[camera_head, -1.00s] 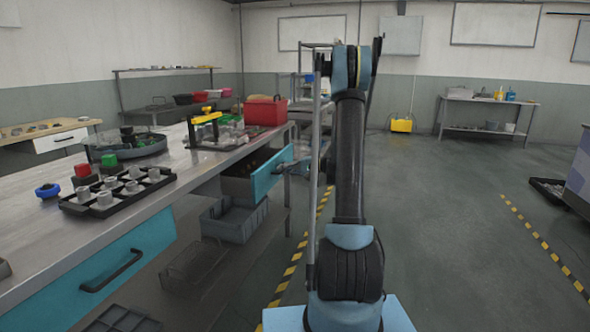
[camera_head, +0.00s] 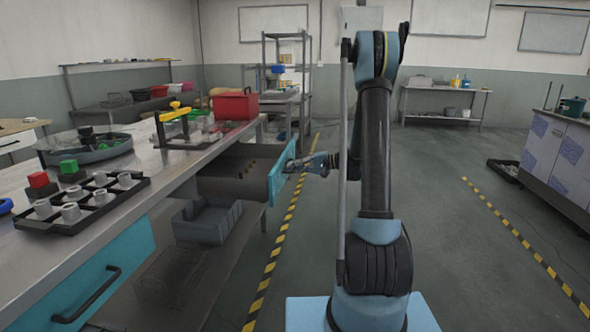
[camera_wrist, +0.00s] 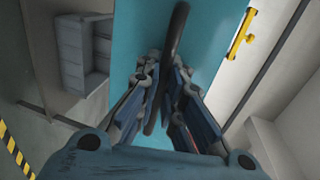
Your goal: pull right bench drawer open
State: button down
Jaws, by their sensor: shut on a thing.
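The right bench drawer has a blue front (camera_head: 277,187) and a dark grey box (camera_head: 228,180). It stands pulled out from under the bench top in the head view. In the wrist view its blue front (camera_wrist: 120,60) fills the middle, with a dark bar handle (camera_wrist: 178,30) running down it. My gripper (camera_wrist: 160,105) is shut on the handle, with its fingers on both sides of the bar. My gripper also shows at the drawer front in the head view (camera_head: 296,166), where the handle itself is mostly hidden by it.
The left drawer (camera_head: 90,283) is shut. A grey crate (camera_head: 206,221) stands on the lower shelf below the open drawer. The bench top (camera_head: 150,185) holds a black tray (camera_head: 92,223) of grey parts and a red box (camera_head: 236,105). Floor beside the yellow-black line (camera_head: 281,240) is clear.

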jog(key=shift+s+f, duration=0.1)
jog(key=c, duration=2)
grip_release()
jog(key=v, duration=1.2)
jog(key=s+a+r+g+h, duration=0.15)
jog(key=s+h, duration=0.25)
jog(key=s, duration=0.6)
jog(key=s+a+r+h, duration=0.1)
jog(key=s+a+h, duration=0.25)
jog(key=s, duration=0.65)
jog(key=s+d+f+n+h, duration=0.1)
jog(key=s+d+f+h, duration=0.3)
jog(key=s, duration=0.6)
jog(key=s+d+f+n+h, duration=0.1)
jog(key=s+d+f+h, duration=0.3)
jog(key=s, duration=0.6)
jog(key=shift+s+d+f+t, duration=0.2)
jog(key=shift+d+f+t, duration=0.2)
jog(key=shift+d, duration=0.65)
